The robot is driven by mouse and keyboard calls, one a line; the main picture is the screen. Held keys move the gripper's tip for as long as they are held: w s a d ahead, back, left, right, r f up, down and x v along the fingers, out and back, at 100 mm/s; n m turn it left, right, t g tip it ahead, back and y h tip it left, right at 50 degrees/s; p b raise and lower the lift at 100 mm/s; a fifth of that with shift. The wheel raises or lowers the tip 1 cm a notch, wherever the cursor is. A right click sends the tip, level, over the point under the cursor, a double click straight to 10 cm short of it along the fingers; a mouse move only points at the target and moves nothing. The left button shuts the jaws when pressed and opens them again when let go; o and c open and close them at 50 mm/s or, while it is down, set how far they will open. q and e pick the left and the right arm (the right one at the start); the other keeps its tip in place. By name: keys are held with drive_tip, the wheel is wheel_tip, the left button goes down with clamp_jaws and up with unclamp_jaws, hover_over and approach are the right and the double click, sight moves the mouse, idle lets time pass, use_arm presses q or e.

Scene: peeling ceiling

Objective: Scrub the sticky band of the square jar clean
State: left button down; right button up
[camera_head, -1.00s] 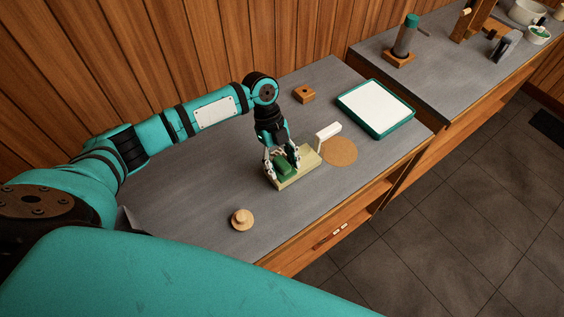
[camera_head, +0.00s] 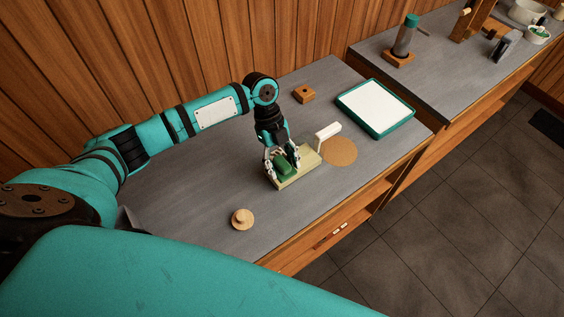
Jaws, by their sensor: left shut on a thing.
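My left gripper (camera_head: 283,170) reaches down over the near counter and is shut on a green scrubber-like piece (camera_head: 283,169). The piece is at a pale yellow-green rectangular holder (camera_head: 303,171) on the counter; the fingers hide part of it, and I cannot tell whether it touches the holder. My right gripper is not in view.
Beside the holder are a white bar (camera_head: 328,130) and a round cork mat (camera_head: 340,151).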

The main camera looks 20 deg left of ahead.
sight(275, 157)
use_arm(q)
drive_tip(key=shift+a+f, duration=0.1)
drive_tip(key=shift+w+a+b, duration=0.25)
drive_tip(key=shift+w+a, duration=0.05)
drive_tip(key=shift+a, duration=0.2)
drive_tip(key=shift+w+a+b, duration=0.25)
drive_tip(key=shift+w+a, duration=0.05)
drive_tip(key=shift+a, duration=0.2)
drive_tip(key=shift+w+a, duration=0.1)
drive_tip(key=shift+a, duration=0.15)
drive_tip(key=shift+w+a, duration=0.1)
drive_tip(key=shift+w+a+b, duration=0.3)
drive_tip(key=shift+a, duration=0.25)
drive_tip(key=shift+w+a+b, duration=0.25)
drive_tip(key=shift+a, duration=0.25)
drive_tip(key=shift+w+a, duration=0.15)
drive_tip(key=shift+a, duration=0.1)
drive_tip(key=shift+d, duration=0.1)
